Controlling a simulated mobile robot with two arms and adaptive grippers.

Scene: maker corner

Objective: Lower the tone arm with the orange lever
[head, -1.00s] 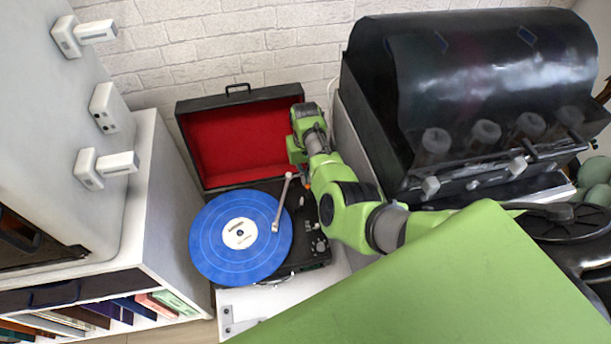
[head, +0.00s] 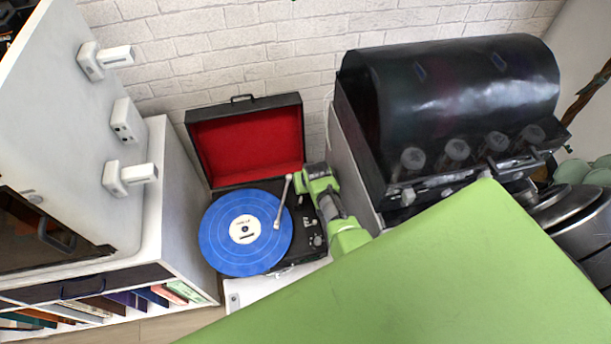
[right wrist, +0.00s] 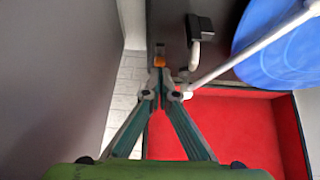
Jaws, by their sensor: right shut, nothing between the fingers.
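The record player (head: 262,272) stands open with a blue record (head: 222,258) on it. Its pale tone arm (head: 283,203) reaches over the record's right part; I cannot tell whether its tip touches. In the right wrist view the orange lever (right wrist: 159,61) shows just beyond the fingertips of my right gripper (right wrist: 162,92), with the tone arm (right wrist: 245,50) and its base close on the right. The gripper is shut and empty, close to the lever; contact is unclear. In the head view my green wrist hides the lever. My left gripper is not in view.
The player's red-lined lid (head: 245,145) stands open behind the record. A large black-hooded machine (head: 450,95) stands close on the right. A white cabinet (head: 185,190) stands on the left. A brick wall is behind.

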